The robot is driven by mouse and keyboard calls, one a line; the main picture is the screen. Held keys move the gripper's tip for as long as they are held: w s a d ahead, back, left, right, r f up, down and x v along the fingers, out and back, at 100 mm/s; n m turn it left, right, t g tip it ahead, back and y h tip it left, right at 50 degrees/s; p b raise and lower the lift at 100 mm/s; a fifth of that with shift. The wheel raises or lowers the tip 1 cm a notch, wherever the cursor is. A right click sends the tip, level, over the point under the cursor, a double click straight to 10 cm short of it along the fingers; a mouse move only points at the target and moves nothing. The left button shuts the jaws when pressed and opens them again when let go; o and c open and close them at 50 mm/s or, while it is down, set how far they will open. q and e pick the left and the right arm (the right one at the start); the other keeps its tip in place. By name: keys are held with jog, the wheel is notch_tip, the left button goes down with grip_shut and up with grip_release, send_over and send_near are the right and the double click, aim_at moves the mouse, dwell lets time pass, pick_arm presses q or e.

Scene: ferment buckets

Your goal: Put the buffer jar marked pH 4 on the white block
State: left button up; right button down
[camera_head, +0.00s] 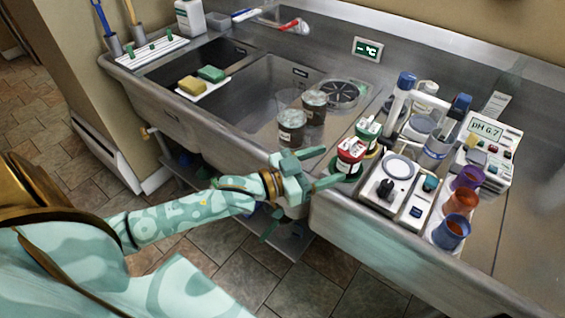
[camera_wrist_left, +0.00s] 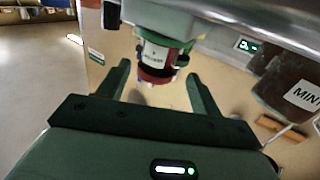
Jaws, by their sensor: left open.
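A red-lidded jar with a white label (camera_head: 350,157) stands at the front edge of the sink's right counter; its marking is too small to read. A green-lidded jar (camera_head: 367,131) stands just behind it. My left gripper (camera_head: 338,165) is open, its fingers pointing at the red jar. In the left wrist view, the red jar (camera_wrist_left: 156,56) appears ahead, between the lines of my open left fingers (camera_wrist_left: 157,70), with green partly behind it. I see no grip on it. I cannot tell which white piece is the white block. My right gripper is not in view.
A white stirrer (camera_head: 398,168), a pH meter (camera_head: 490,150) and purple, orange and blue cups (camera_head: 461,200) crowd the right counter. Two dark buckets (camera_head: 291,128) stand in the basin. A white tray with sponges (camera_head: 203,91) lies left. The counter's far right is clear.

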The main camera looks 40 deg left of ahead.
pick_arm(q)
jog(key=p+v, duration=0.1)
jog(key=v, duration=0.8)
jog(key=shift+s+a, duration=0.2)
jog(key=shift+s, duration=0.15)
jog(key=shift+f, duration=0.1)
